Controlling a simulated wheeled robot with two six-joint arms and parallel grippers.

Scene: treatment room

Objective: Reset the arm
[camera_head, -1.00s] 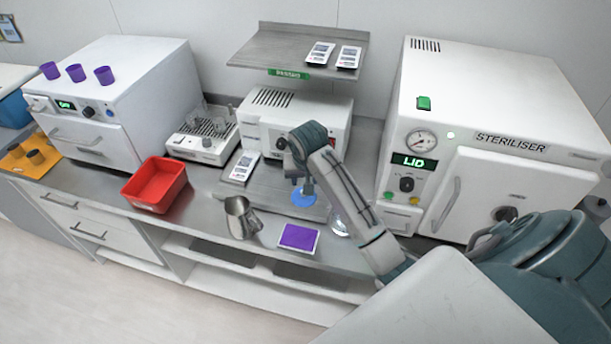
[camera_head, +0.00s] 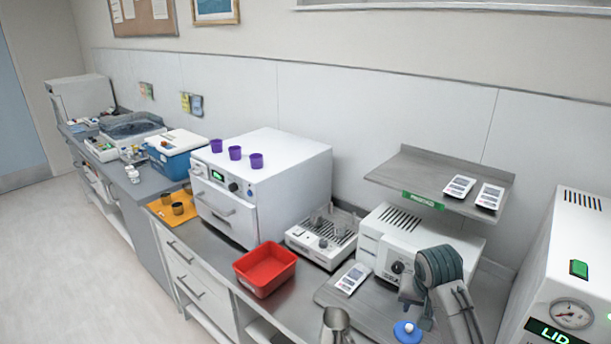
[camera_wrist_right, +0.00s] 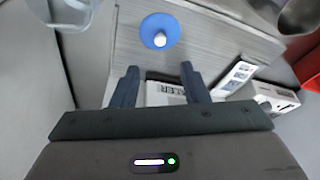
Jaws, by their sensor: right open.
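My right arm reaches in at the bottom right of the head view, with its right gripper (camera_head: 416,312) pointing down over the grey work surface. In the right wrist view the two dark fingers of this gripper (camera_wrist_right: 159,72) stand apart with nothing held between them. A blue disc with a white knob (camera_head: 407,332) shows just by the fingers in the head view. In the right wrist view the blue disc (camera_wrist_right: 160,31) lies beyond the fingertips, clear of them. My left gripper is in neither view.
A white box unit (camera_head: 432,238) stands behind the gripper, under a grey shelf (camera_head: 420,172). The steriliser (camera_head: 580,240) is at the right. A red tray (camera_head: 262,287), a metal jug (camera_head: 335,325) and a rack device (camera_head: 322,240) are to the left.

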